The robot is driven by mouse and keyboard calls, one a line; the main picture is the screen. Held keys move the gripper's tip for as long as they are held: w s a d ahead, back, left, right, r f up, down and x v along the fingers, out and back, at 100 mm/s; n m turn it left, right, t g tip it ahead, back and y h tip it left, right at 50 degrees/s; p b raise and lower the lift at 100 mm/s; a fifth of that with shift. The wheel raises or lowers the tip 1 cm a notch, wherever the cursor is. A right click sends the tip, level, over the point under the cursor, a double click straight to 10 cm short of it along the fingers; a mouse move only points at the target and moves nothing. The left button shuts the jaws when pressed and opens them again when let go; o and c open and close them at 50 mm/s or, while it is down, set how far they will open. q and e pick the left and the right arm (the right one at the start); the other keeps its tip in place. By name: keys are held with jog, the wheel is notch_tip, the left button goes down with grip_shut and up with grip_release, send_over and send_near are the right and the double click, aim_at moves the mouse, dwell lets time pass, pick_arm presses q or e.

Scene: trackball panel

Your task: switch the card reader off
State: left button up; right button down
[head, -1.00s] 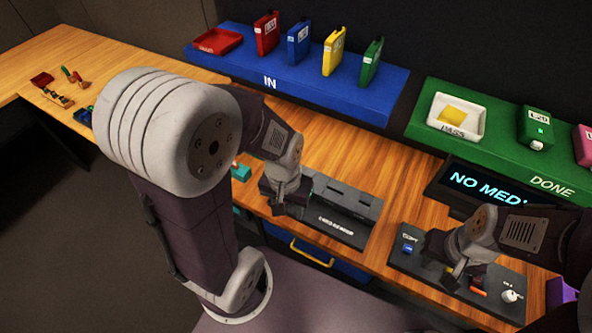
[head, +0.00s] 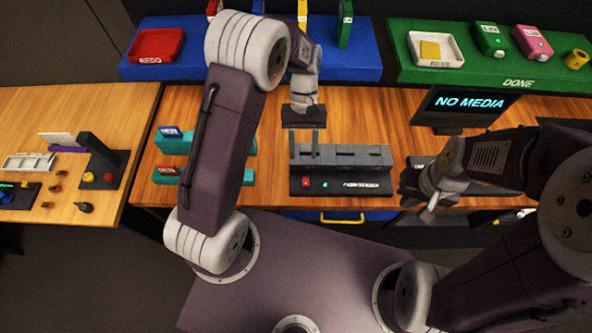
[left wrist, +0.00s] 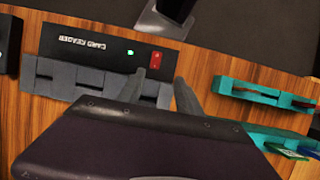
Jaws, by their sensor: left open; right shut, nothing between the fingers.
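The dark card reader (head: 372,186) sits on the wooden counter, with a grey slotted block along its back. Its red switch (head: 306,182) and a lit green light (head: 325,184) are at the front left. In the left wrist view the reader (left wrist: 85,45) appears upside down, with the red switch (left wrist: 155,60) beside the green light (left wrist: 130,52). My left gripper (head: 316,150) is open and empty, pointing down above the reader's left end. In the left wrist view its fingertips (left wrist: 156,86) appear just below the switch, apart from it. My right gripper (head: 428,212) is shut and empty, over the dark panel at right.
A screen (head: 468,103) reads NO MEDIA. Teal racks (head: 200,145) holding cards stand left of the reader. A blue shelf (head: 370,65) and a green shelf (head: 400,45) run along the back. A yellow-handled drawer (head: 342,217) is below the counter.

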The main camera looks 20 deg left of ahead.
aim_at(306, 181)
pick_arm(q)
jog(key=x, duration=0.2)
jog(key=p+x, duration=0.1)
jog(key=x, duration=0.3)
jog(key=shift+s+d+f, duration=0.1)
jog(key=shift+s+d, duration=0.15)
jog(key=shift+d, duration=0.05)
jog(key=shift+d+p+x, duration=0.2)
jog(key=shift+p+x, duration=0.1)
jog(key=shift+x, duration=0.8)
jog(key=shift+w+d+f, duration=0.1)
jog(key=shift+d+f, duration=0.1)
jog(key=shift+f, duration=0.15)
jog(key=shift+a, duration=0.2)
jog(key=shift+c, duration=0.6)
jog(key=c, duration=0.5)
jog(key=shift+d, duration=0.1)
grip_shut()
pick_arm(e)
jog(key=shift+w+d+r, duration=0.15)
jog(key=shift+d+r, duration=0.4)
jog(key=shift+r, duration=0.2)
